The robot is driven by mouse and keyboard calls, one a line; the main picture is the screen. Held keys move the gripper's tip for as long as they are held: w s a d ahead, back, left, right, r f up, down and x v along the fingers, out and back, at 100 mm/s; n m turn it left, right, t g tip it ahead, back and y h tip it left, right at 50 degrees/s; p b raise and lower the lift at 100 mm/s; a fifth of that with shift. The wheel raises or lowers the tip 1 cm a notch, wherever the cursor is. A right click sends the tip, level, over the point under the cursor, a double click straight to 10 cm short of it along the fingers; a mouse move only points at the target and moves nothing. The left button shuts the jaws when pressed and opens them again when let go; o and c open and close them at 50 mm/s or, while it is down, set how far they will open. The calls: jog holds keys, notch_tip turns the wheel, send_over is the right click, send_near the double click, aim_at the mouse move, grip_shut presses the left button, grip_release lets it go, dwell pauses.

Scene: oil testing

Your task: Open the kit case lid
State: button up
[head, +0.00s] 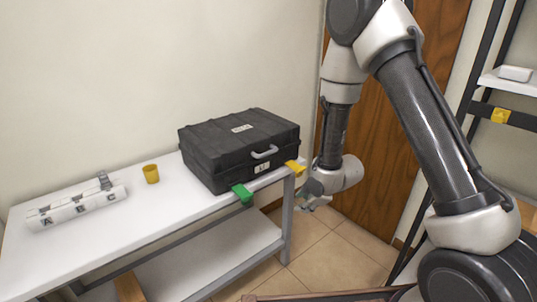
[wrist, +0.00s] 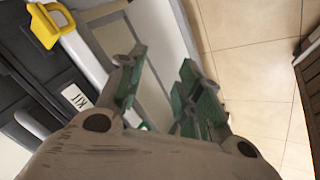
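The black kit case (head: 240,145) lies shut on the white table, its lid down. Its grey handle (head: 265,152) and a small white label face the front. In the wrist view, part of the dark case (wrist: 40,75) shows at the left with the KIT label (wrist: 77,97). My gripper (head: 312,203) hangs beyond the table's right end, apart from the case. Its green-padded fingers (wrist: 162,88) are spread and empty.
The white table (head: 90,240) has a lower shelf (head: 220,262). A yellow cup (head: 151,174) and a white rack marked A, B, C (head: 78,208) stand left of the case. A wooden door (head: 375,145) and a dark shelf frame (head: 475,80) are at the right. Tiled floor is open beside the table.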

jog(key=w+a+r+n+t+y, duration=0.1)
jog(key=w+a+n+t+y, duration=0.1)
jog(key=w+a+n, duration=0.1)
jog(key=n+t+y, duration=0.4)
jog(key=n+t, duration=0.1)
jog(key=n, duration=0.1)
send_near(270, 153)
jog(key=r+x, duration=0.1)
jog(key=x, duration=0.7)
jog(key=f+x, duration=0.1)
jog(key=x, duration=0.2)
jog(key=shift+s, duration=0.15)
jog(key=shift+c, duration=0.3)
grip_shut()
